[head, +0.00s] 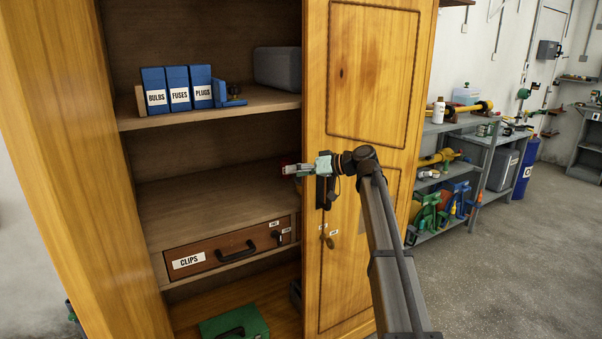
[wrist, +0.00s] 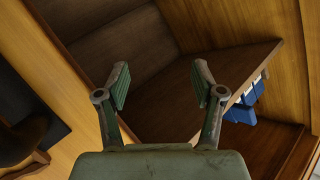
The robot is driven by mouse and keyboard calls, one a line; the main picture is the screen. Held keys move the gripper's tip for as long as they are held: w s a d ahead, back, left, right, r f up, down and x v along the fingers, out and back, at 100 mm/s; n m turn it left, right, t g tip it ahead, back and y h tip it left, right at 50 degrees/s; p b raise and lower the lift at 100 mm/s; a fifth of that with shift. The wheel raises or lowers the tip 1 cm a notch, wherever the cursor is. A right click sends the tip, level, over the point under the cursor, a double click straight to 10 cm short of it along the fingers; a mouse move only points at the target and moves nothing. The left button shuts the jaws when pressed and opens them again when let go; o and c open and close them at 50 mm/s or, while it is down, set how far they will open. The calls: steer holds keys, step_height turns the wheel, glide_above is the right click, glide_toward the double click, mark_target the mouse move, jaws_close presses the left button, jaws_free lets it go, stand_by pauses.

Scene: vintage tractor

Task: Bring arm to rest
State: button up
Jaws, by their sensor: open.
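My arm reaches up from the lower right in the head view, in front of the open door of a wooden cabinet (head: 50,150). My gripper (head: 286,169) points left, past the door (head: 375,70) edge toward the middle shelf opening. In the wrist view my gripper (wrist: 162,88) has its two fingers spread apart with nothing between them. Behind the fingers are the wooden shelf and cabinet walls. Whether the gripper is inside the cabinet or just in front of it is hard to tell.
Blue boxes labelled bulbs, fuses and plugs (head: 178,88) stand on the upper shelf. Below are a drawer labelled clips (head: 220,252) and a green case (head: 235,322). Grey shelving (head: 470,150) with tools stands at the right. The floor (head: 530,240) there is clear.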

steer(key=s+d+f+m+g+h, duration=0.15)
steer(key=s+f, duration=0.25)
steer(key=f, duration=0.7)
steer(key=s+d+f+m+h, duration=0.3)
steer(key=s+f, duration=0.1)
steer(key=f, duration=0.8)
steer(key=s+d+f+m+g+h, duration=0.1)
steer(key=s+d+f+m+h, duration=0.15)
steer(key=f, duration=0.85)
steer(key=s+d+f+m+g+h, duration=0.1)
steer(key=s+d+f+g+h, duration=0.2)
steer(key=s+f, duration=1.65)
steer(key=s+d+f+g+h, duration=0.1)
steer(key=s+f, duration=0.4)
steer(key=s, duration=0.8)
steer(key=s+d+f+g+h+p, duration=0.1)
steer(key=s+f+g, duration=0.2)
steer(key=s, duration=0.9)
steer(key=s+d+f+g+h, duration=0.1)
steer(key=s+d+f+g, duration=0.1)
steer(key=s+f, duration=0.7)
steer(key=s+g, duration=0.1)
steer(key=s, duration=0.3)
steer(key=shift+s+h+p, duration=0.3)
steer(key=shift+s+h, duration=0.05)
steer(key=shift+h, duration=0.05)
